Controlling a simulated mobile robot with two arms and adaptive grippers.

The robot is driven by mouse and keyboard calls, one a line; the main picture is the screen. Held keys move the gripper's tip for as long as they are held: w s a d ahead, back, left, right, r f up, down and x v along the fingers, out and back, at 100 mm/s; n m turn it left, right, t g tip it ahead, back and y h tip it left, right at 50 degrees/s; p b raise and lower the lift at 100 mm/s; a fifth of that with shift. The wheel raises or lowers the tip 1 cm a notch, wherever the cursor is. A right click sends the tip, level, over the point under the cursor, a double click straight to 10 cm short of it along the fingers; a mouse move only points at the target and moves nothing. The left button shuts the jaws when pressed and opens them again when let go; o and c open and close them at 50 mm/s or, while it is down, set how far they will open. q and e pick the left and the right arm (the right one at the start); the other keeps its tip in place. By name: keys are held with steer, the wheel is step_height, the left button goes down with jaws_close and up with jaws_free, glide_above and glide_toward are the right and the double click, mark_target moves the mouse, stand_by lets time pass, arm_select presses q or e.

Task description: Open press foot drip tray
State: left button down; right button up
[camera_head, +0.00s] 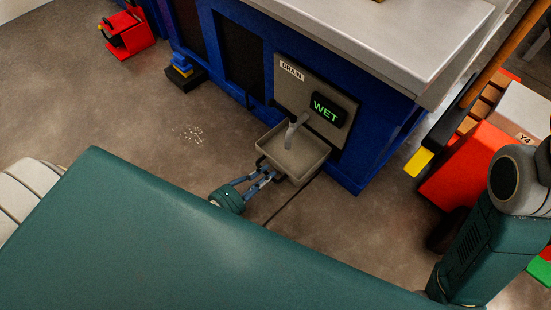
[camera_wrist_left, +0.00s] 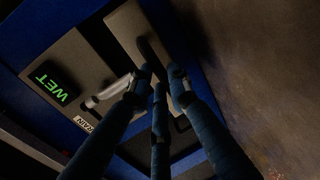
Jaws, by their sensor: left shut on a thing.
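The drip tray (camera_head: 308,164) is a shallow grey box that stands out from the grey panel on the front of the blue machine, under a small spout (camera_head: 291,133). It also shows in the left wrist view (camera_wrist_left: 127,24). My left gripper (camera_head: 270,175) is low at the tray's front left side, shut on its front part. In the left wrist view its blue fingers (camera_wrist_left: 160,80) reach the tray; they hide the exact contact, so I cannot tell whether they hold a handle or the rim. My right gripper is out of view.
The panel has a DRAIN label (camera_head: 292,71) and a lit green WET display (camera_head: 326,109). Pale specks (camera_head: 190,133) lie on the floor left of the tray. A red case (camera_head: 127,31) stands at top left. Red boxes (camera_head: 462,165) stand at right. The floor before the tray is mostly clear.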

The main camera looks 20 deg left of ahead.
arm_select(q)
steer(key=shift+s+a, duration=0.2)
steer(key=shift+s, duration=0.3)
steer(key=c, duration=1.6)
jaws_free()
steer(key=v, duration=1.2)
steer(key=shift+d, duration=0.1)
